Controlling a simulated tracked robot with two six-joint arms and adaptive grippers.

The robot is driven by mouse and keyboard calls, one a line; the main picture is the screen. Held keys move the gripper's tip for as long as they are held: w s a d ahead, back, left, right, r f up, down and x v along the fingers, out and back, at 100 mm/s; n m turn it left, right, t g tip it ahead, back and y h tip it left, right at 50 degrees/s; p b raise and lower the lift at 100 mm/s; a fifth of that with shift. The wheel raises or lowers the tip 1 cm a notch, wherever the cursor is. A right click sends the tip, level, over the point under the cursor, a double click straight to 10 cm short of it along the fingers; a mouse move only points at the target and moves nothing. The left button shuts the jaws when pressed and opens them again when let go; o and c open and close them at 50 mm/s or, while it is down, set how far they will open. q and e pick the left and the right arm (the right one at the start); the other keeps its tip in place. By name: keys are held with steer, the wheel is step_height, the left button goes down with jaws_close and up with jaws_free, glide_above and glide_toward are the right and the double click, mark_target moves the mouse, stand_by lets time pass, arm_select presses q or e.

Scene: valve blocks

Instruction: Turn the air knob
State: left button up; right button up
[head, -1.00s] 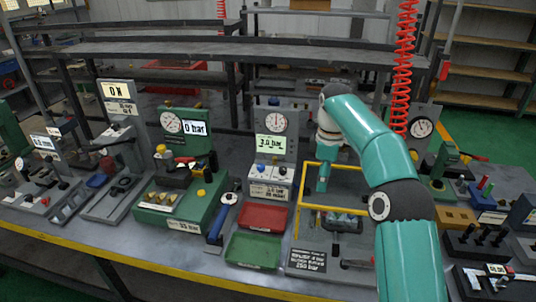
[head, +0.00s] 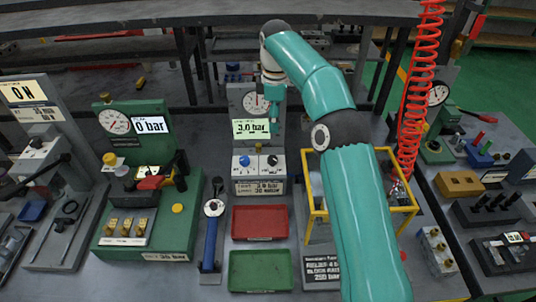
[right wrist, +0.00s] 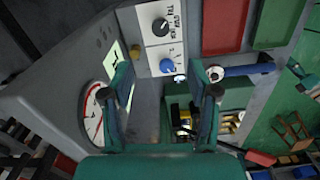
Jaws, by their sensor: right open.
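The grey valve station (head: 282,124) in the middle of the head view has a round gauge (head: 256,103) and a display reading 3.0 bar. Below them sit a blue knob (head: 244,161) and a black knob (head: 272,160). In the right wrist view the black knob (right wrist: 160,26) and blue knob (right wrist: 166,66) lie on a white panel. The labels are too small to tell which is the air knob. My right gripper (right wrist: 167,82) is open and empty, above and apart from the knobs, by the gauge (right wrist: 92,112). My left gripper is not in view.
A red tray (head: 259,222) and a green tray (head: 260,270) lie in front of the station. A yellow frame (head: 309,190) stands to the right, partly behind my right arm. A green press block (head: 150,220) stands left. A red coiled hose (head: 413,110) hangs at right.

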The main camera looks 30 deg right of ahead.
mark_target(272, 157)
steer(key=f, duration=1.5)
steer(key=shift+w+a+b, duration=0.15)
steer(key=shift+a+b, duration=0.1)
steer(key=shift+b, duration=0.05)
jaws_close()
steer(key=m, duration=0.4)
steer(key=shift+m, duration=0.3)
steer(key=shift+w+m, duration=0.1)
steer(key=shift+m, duration=1.9)
steer(key=shift+r, duration=0.1)
